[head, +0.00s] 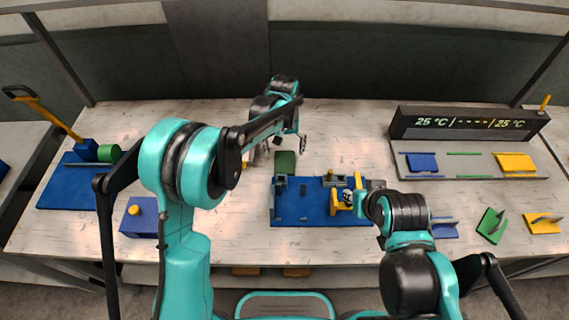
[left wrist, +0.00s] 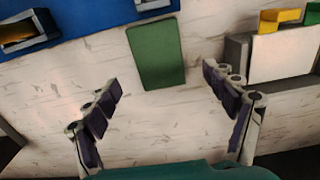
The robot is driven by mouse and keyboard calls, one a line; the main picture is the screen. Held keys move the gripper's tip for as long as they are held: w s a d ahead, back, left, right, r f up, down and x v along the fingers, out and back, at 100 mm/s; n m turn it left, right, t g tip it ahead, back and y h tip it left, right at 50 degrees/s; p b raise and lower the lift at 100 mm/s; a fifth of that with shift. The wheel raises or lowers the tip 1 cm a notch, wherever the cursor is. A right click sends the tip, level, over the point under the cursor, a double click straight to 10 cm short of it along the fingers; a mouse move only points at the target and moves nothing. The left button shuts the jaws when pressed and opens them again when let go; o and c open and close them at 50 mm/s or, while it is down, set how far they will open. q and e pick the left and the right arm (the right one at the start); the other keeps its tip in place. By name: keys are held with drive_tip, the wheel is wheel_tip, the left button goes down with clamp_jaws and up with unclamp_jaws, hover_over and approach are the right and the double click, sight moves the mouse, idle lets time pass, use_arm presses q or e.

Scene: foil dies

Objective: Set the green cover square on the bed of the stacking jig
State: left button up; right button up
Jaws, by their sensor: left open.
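The green cover (head: 285,163) is a flat dark green rectangle lying at the back edge of the blue stacking jig (head: 303,208). It also shows in the left wrist view (left wrist: 157,55), its far end close to the jig's blue edge (left wrist: 85,18); I cannot tell whether they touch. My left gripper (head: 290,143) is open and empty above the table behind the cover. In the left wrist view its fingertips (left wrist: 160,80) are spread to either side of the cover's near end. My right gripper (head: 350,198) is at a yellow bracket (head: 338,205) on the jig's right side; its fingers are unclear.
A grey block with a pale face (left wrist: 282,58) stands right of the cover in the left wrist view. A display box (head: 468,123) and a rack with blue and yellow plates (head: 515,162) stand at right. A blue box with a yellow button (head: 140,217) is at left.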

sight(285, 160)
use_arm(q)
wheel_tip(285, 160, down, 4)
drive_tip(key=shift+d+b, duration=0.1)
drive_tip(key=shift+b, duration=0.55)
drive_tip(key=shift+f, duration=0.4)
drive_tip(key=shift+r, duration=0.1)
drive_tip(key=shift+c, duration=1.1)
drive_tip(key=c, duration=1.1)
drive_tip(key=shift+r, duration=0.5)
drive_tip(key=r+p, duration=0.1)
drive_tip(key=r, duration=0.2)
drive_tip(key=shift+s+d+r+p, duration=0.2)
drive_tip(key=shift+d+r+p, duration=0.15)
drive_tip(key=shift+d+r, duration=0.05)
drive_tip(key=s+d+r, duration=0.1)
drive_tip(key=d+r, duration=0.1)
drive_tip(key=d, duration=0.1)
drive_tip(key=s+d+r+p, duration=0.1)
drive_tip(key=d+r, duration=0.1)
drive_tip(key=d, duration=0.1)
drive_tip(key=s+d+r+p, duration=0.1)
drive_tip(key=s+d+r, duration=0.1)
drive_tip(key=d, duration=0.2)
drive_tip(key=shift+r, duration=0.1)
